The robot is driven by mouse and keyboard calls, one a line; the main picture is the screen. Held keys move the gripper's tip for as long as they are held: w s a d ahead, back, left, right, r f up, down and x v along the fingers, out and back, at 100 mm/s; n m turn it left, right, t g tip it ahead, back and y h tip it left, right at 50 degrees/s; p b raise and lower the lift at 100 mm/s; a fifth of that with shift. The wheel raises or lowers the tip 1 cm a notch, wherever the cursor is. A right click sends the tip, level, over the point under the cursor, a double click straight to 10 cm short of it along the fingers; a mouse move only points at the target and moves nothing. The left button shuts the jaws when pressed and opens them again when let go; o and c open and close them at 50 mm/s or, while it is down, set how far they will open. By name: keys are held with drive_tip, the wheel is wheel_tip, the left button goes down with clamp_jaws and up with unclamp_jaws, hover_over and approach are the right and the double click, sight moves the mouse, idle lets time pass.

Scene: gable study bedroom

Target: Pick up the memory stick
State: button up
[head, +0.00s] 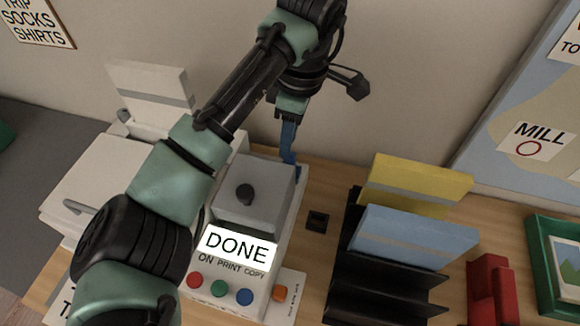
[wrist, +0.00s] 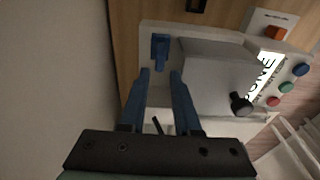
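The memory stick seems to be the small blue piece (wrist: 159,50) at the back edge of the grey-white printer (wrist: 215,40) in the wrist view. My gripper (wrist: 160,74) has two blue fingers, spread apart and empty. The stick shows in the gap just beyond the fingertips, and no contact is visible. In the head view my gripper (head: 288,148) points down behind the printer's grey lid (head: 255,195). There the stick is hard to tell from the blue fingers.
The printer shows a lit "DONE" sign (head: 236,246) and several coloured buttons. A small black square holder (head: 317,221) sits on the wooden desk (head: 322,180). To the right stand a black file rack (head: 385,295), a red object (head: 490,290) and a green frame (head: 545,265). The wall is close behind.

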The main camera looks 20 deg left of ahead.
sight(291, 153)
wheel_tip(291, 153, down, 5)
drive_tip(key=shift+f+b, duration=0.1)
drive_tip(key=shift+b, duration=0.55)
drive_tip(key=shift+d, duration=0.1)
drive_tip(key=shift+c, duration=0.2)
clamp_jaws()
